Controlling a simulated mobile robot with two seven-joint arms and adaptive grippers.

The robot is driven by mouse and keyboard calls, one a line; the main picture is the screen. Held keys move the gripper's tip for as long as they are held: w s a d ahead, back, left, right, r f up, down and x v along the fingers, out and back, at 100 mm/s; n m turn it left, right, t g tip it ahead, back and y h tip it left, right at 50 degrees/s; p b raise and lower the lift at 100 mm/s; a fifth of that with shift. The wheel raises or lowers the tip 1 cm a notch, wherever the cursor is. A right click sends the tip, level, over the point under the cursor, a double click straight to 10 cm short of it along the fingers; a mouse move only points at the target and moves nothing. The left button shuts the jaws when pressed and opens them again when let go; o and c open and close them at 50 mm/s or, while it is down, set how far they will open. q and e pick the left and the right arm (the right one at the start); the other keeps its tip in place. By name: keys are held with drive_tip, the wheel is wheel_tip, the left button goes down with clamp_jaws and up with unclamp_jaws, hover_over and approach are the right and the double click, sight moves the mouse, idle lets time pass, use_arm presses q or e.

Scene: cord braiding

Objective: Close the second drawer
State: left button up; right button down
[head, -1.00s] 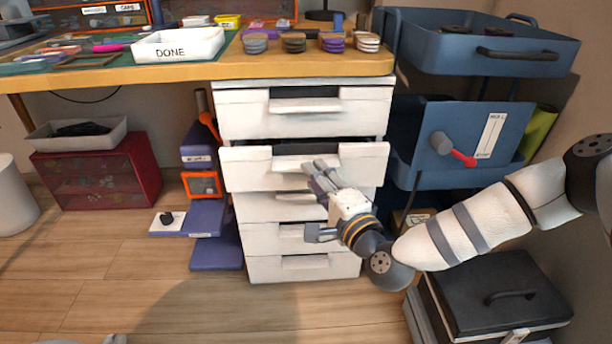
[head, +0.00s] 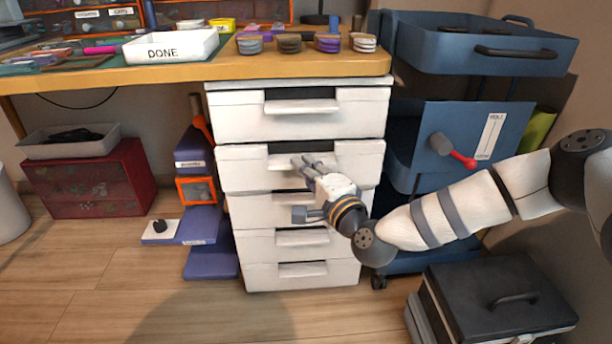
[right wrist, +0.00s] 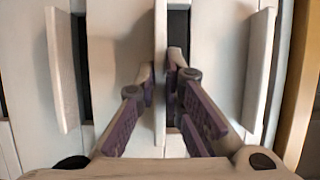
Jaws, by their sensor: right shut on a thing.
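The white drawer cabinet stands under the wooden table, with several drawers stacked in it. The top drawer (head: 235,118) looks closed. My left gripper is not in view.
A blue cart (head: 410,125) stands close on the cabinet's right. A black case (head: 470,285) lies on the floor at the lower right. Purple boxes (head: 203,225) stand left of the cabinet. The wooden tabletop (head: 225,72) overhangs above. Floor in front is clear.

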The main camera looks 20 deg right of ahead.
drive_tip(key=shift+w+d+f+b, duration=0.1)
drive_tip(key=shift+w+d+b, duration=0.1)
drive_tip(key=shift+w, duration=0.35)
drive_tip(key=shift+w+d+f+b, duration=0.1)
drive_tip(key=shift+w+d+b, duration=0.05)
drive_tip(key=shift+w, duration=0.4)
drive_tip(key=shift+d+r, duration=0.1)
drive_tip(key=shift+r, duration=0.25)
drive_tip(key=c, duration=1.7)
unclamp_jaws()
drive_tip(key=shift+w+f, duration=0.1)
drive_tip(key=shift+w, duration=0.05)
drive_tip(key=s+d, duration=0.1)
drive_tip(key=s, duration=1.1)
drive_tip(key=shift+d, duration=0.1)
